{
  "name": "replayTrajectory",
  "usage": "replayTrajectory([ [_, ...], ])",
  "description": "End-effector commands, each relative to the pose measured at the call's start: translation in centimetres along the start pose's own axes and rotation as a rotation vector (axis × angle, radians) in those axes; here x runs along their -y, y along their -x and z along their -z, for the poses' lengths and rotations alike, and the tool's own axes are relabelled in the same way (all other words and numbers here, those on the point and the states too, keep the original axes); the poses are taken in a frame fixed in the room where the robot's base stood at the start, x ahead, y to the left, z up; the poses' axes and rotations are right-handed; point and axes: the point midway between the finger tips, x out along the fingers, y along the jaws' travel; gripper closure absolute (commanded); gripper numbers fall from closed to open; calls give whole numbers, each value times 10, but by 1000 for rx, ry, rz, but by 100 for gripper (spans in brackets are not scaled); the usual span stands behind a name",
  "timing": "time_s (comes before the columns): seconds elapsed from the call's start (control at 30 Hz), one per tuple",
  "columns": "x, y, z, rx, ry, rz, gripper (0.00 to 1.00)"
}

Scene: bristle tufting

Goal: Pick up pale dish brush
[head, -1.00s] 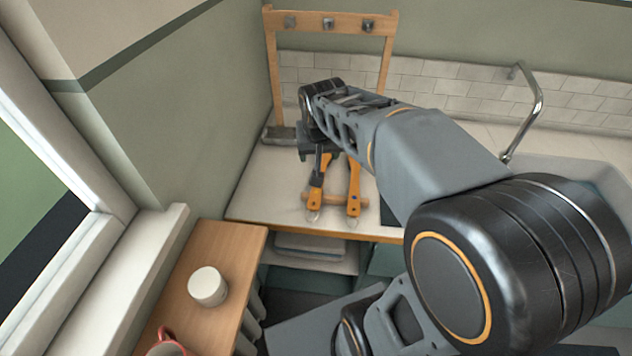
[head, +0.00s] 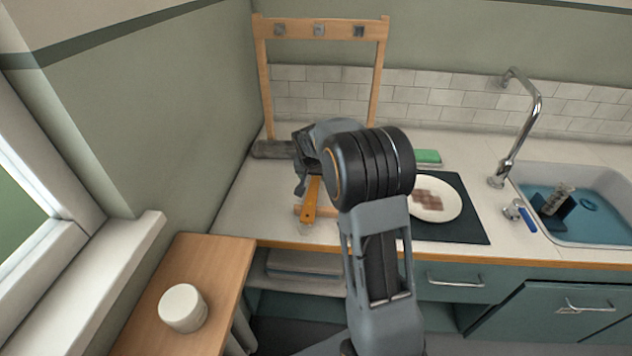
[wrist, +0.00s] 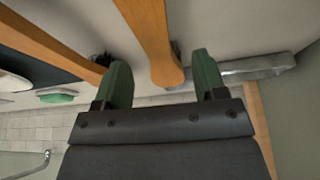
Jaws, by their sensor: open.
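The wooden handle between my fingers in the wrist view, which I take for the pale dish brush (wrist: 148,35), ends in a rounded tip with a bit of greyish bristle behind it. In the head view an orange-brown handle (head: 311,196) lies on the counter below my gripper (head: 303,168). My gripper (wrist: 160,72) is open, with one green finger on each side of the handle. I cannot tell whether they touch it. A second wooden brush (wrist: 55,45) with dark bristles lies left of it in the wrist view. My arm hides part of the counter in the head view.
A wooden rack with hooks (head: 320,28) stands at the back on a grey base (head: 272,149). Right of my arm are a plate (head: 446,204) on a dark mat (head: 472,215), a green sponge (head: 428,157) and a sink (head: 590,230). A white jar (head: 183,308) stands on the side table.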

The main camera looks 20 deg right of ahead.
Motion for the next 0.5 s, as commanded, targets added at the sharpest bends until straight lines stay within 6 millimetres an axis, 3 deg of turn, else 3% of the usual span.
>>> replayTrajectory([
  [0.17, -1, -8, 0, 0, -1, 0, 35],
  [0.5, -3, -50, 5, 2, -1, 0, 35],
])
